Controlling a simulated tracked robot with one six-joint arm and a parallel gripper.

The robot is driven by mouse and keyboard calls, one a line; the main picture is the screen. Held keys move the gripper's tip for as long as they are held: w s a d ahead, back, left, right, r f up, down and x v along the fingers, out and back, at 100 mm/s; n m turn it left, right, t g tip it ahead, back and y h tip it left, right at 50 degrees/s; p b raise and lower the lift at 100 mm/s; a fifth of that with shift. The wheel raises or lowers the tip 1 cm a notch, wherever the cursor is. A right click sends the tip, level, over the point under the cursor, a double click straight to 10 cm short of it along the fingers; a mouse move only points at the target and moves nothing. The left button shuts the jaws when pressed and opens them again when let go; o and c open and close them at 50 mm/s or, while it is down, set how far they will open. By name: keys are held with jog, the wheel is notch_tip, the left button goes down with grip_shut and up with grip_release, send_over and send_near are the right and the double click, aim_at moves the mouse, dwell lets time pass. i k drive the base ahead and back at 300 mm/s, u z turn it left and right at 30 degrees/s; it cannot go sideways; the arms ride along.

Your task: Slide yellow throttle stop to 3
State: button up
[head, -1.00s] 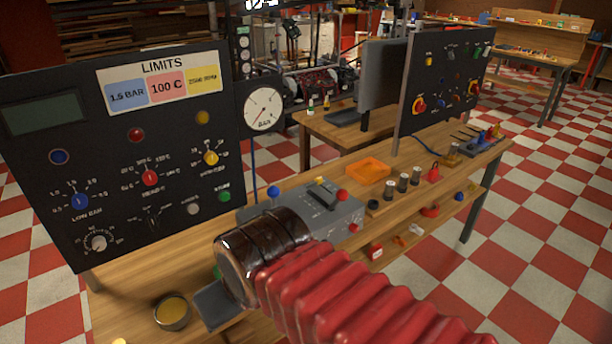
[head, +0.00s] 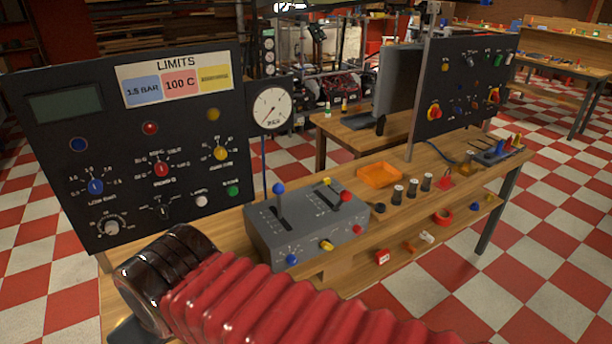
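A grey control box (head: 265,237) sits on the wooden bench at the middle of the head view. On its top are a blue-ball lever (head: 278,188), a yellow knob (head: 326,181) towards the back and a red-ball lever (head: 345,196). Its front face carries a blue knob (head: 291,259), a yellow knob (head: 326,246) and a red knob (head: 356,229). I cannot tell which yellow piece is the throttle stop, and no scale number is readable. My gripper (head: 128,331) is at the lower left, mostly hidden by my dark wrist and cut by the frame edge, apart from the box.
A black LIMITS panel (head: 100,150) with dials stands behind left, and a round gauge (head: 271,109) beside it. An orange tray (head: 379,175) and several small cylinders lie right of the box. My red bellows arm crosses the foreground. A lower shelf holds small parts.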

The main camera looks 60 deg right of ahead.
aim_at(326, 181)
jog(key=u, duration=1.75)
jog(key=k, duration=1.35)
jog(key=z, duration=1.5)
